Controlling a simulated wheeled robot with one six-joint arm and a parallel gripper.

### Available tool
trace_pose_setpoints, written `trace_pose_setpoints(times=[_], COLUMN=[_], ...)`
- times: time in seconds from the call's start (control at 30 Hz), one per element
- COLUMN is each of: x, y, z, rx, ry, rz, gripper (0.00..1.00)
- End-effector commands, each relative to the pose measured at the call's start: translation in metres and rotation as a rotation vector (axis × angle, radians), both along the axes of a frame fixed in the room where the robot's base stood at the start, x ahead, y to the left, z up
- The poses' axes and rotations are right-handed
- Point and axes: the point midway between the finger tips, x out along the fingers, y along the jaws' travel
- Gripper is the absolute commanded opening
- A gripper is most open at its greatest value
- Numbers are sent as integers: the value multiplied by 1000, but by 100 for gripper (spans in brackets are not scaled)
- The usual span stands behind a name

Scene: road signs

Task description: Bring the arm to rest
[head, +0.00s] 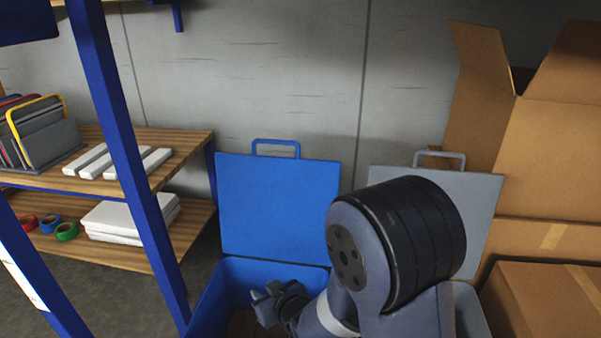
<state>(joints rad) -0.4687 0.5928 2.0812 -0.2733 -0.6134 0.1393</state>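My arm rises from the bottom of the head view, in front of two open cases. My gripper (268,302) is low, over or inside the open blue case (275,205). It is small and partly hidden by my own arm, so I cannot tell whether it is open or shut, or whether it holds anything. The blue case's lid stands up at the back with a handle on top. A grey case (480,195) with its lid up stands to the right, and my arm hides much of it.
A blue-framed shelf (128,130) with wooden boards (195,145) stands at left, holding white bars (120,163), tape rolls (66,231) and dark panels with coloured handles (45,140). Cardboard boxes (555,150) are stacked at right. A grey wall (260,70) closes the back.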

Motion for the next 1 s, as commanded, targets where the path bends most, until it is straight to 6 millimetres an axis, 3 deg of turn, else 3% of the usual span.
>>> trace_pose_setpoints(times=[0.23, 0.3, 0.5, 0.7, 1.0], x=[36, 34, 34, 33, 33], y=[28, 26, 26, 25, 25], z=[-27, -2, 22, 34, 35], rx=[1, 1, 1, 0, 1], ry=[-2, -3, -2, -1, -1], rz=[1, 0, 0, 1, 1], gripper=[30, 30, 30, 30, 30])
